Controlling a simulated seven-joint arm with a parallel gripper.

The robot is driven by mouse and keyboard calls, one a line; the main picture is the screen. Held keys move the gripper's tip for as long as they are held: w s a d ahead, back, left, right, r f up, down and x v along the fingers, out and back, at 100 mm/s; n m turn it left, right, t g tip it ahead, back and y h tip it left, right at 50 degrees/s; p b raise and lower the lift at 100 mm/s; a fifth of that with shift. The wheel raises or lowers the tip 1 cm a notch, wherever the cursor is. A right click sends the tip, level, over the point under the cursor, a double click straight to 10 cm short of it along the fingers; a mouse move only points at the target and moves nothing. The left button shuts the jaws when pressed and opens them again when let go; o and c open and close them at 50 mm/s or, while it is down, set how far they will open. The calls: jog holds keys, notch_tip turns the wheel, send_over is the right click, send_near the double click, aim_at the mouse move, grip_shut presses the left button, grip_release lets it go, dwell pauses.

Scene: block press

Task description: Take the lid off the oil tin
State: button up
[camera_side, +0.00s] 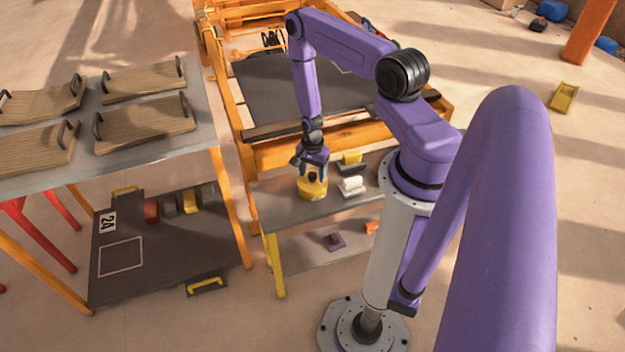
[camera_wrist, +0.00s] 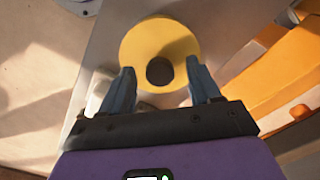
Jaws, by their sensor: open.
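The oil tin (camera_side: 312,190) is a round yellow tin standing on a grey shelf beside my arm's column. In the wrist view its yellow top (camera_wrist: 160,38) shows as a disc with a dark round knob or hole (camera_wrist: 160,71) near the middle; I cannot tell which. My gripper (camera_side: 313,170) is directly above the tin, pointing down. In the wrist view its two blue-grey fingers (camera_wrist: 160,75) are open, one on each side of the dark round part. I cannot tell whether they touch the tin. The side view hides part of the tin's top behind the fingers.
The grey shelf (camera_side: 290,212) also holds a white block-like item (camera_side: 352,185) and a yellow one (camera_side: 352,158) right of the tin. An orange frame (camera_side: 290,155) stands close behind. A table with wooden trays (camera_side: 145,122) is at the left.

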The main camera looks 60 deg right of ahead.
jog(key=shift+f, duration=0.25)
jog(key=c, duration=1.1)
jog(key=shift+r, duration=0.1)
